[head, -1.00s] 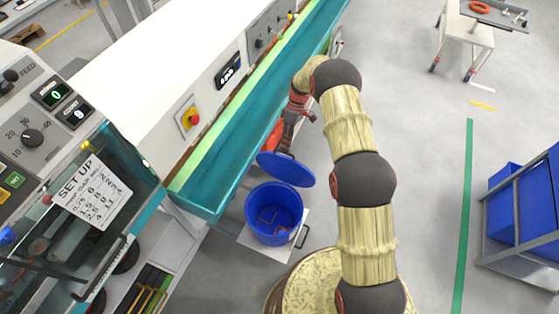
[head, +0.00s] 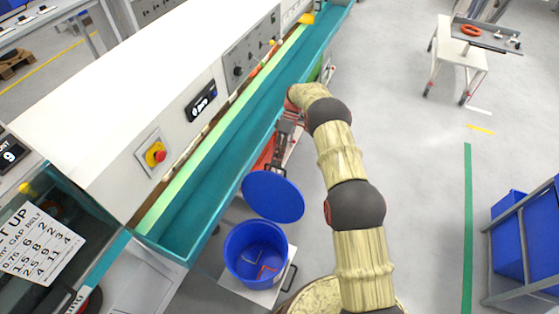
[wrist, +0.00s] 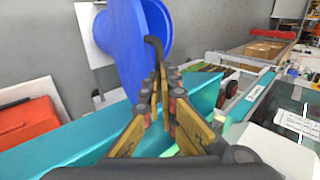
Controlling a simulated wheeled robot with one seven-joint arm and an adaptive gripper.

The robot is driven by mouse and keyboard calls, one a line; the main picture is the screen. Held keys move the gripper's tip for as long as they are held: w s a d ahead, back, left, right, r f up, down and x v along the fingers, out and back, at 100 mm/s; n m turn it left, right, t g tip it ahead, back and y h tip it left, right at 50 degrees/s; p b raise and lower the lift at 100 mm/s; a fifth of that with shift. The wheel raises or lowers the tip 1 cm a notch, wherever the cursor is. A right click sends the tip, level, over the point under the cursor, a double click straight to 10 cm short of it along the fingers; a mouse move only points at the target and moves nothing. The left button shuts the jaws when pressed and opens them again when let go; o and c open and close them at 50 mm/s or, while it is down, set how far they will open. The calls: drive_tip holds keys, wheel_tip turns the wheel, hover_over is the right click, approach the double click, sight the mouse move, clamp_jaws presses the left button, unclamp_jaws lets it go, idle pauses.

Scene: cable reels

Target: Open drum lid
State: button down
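The blue drum (head: 230,258) stands upright on a low white platform, its mouth uncovered in the head view. Its round blue lid (head: 272,197) is raised and tilted at the drum's far side. In the wrist view the lid (wrist: 122,40) shows nearly edge-on, with the drum (wrist: 158,22) behind it. My gripper (head: 288,140) is just beyond the lid's upper edge. In the wrist view my gripper's fingers (wrist: 160,85) are close together around a dark curved handle (wrist: 153,46) beside the lid. The handle's join to the lid is hidden.
A long white machine with a teal trough (head: 215,165) runs close along the left of the drum. The platform (head: 245,290) has a dark handle on its right. Blue bins (head: 508,235) stand on a rack at right. Grey floor between is clear.

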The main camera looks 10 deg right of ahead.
drive_tip(key=f, duration=0.1)
drive_tip(key=s+f, duration=0.1)
drive_tip(key=shift+s+a+f, duration=0.2)
drive_tip(key=shift+s+f, duration=0.1)
drive_tip(key=shift+f, duration=0.1)
drive_tip(key=c, duration=1.7)
unclamp_jaws()
drive_tip(key=shift+w+a, duration=0.1)
drive_tip(key=shift+o, duration=0.2)
drive_tip(key=shift+w+d+r, duration=0.25)
drive_tip(key=shift+w+r, duration=0.05)
drive_tip(key=shift+w, duration=0.05)
drive_tip(key=shift+c, duration=1.1)
drive_tip(key=v, duration=1)
drive_tip(key=shift+w+r, duration=0.25)
drive_tip(key=shift+r, duration=0.05)
drive_tip(key=shift+c, duration=0.2)
drive_tip(key=shift+w+d+r, duration=0.2)
drive_tip(key=shift+w+r, duration=0.05)
drive_tip(key=shift+r, duration=0.25)
